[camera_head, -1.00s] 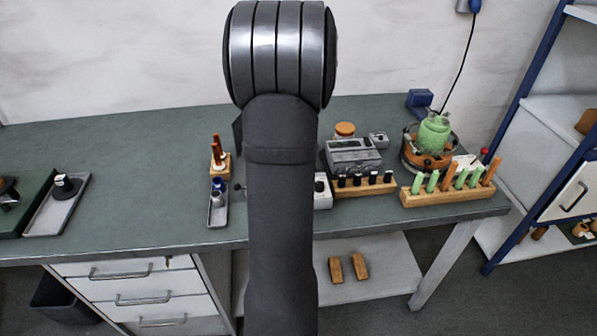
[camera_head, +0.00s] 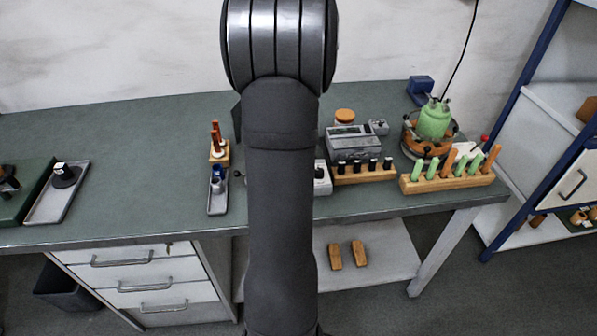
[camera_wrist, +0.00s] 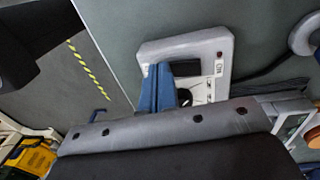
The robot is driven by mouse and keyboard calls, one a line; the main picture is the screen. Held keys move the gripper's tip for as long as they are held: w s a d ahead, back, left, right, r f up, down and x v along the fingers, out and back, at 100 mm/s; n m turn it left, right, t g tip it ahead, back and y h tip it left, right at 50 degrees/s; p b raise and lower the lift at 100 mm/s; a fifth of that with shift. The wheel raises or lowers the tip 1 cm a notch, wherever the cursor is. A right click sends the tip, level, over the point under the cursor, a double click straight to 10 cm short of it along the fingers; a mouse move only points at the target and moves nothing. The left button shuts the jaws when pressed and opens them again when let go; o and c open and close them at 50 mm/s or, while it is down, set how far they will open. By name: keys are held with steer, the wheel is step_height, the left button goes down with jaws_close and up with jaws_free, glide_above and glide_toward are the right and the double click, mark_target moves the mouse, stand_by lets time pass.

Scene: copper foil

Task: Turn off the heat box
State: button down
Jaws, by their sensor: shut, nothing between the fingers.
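A light grey box with a white front panel (camera_wrist: 207,80), a dark window and a black knob (camera_wrist: 185,97) shows in the wrist view; I take it to be the heat box. My gripper (camera_wrist: 160,86), with blue fingers held together and empty, is over the panel's left part, beside the knob. I cannot tell whether it touches the box, and the knob is partly hidden. In the head view my arm covers the gripper; a white box with a dark knob (camera_head: 321,179) shows partly at the arm's right edge, possibly the same box.
A grey instrument with a display (camera_head: 354,143) stands behind a wooden rack with black-topped pieces (camera_head: 363,175). A rack of green and orange sticks (camera_head: 447,181) and a green vessel (camera_head: 434,121) are to the right.

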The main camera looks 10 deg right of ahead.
steer(key=shift+w+r, duration=0.25)
steer(key=shift+w, duration=0.3)
step_height(320, 180, up, 14)
steer(key=s, duration=0.2)
stand_by(0.3)
steer(key=shift+f, duration=0.1)
steer(key=f, duration=0.3)
steer(key=w+f, duration=0.1)
steer(key=f, duration=0.6)
steer(key=shift+w+f, duration=0.1)
steer(key=shift+w, duration=0.1)
steer(key=shift+r+g, duration=0.2)
steer(key=shift+g, duration=0.1)
steer(key=r, duration=0.6)
steer(key=shift+w, duration=0.4)
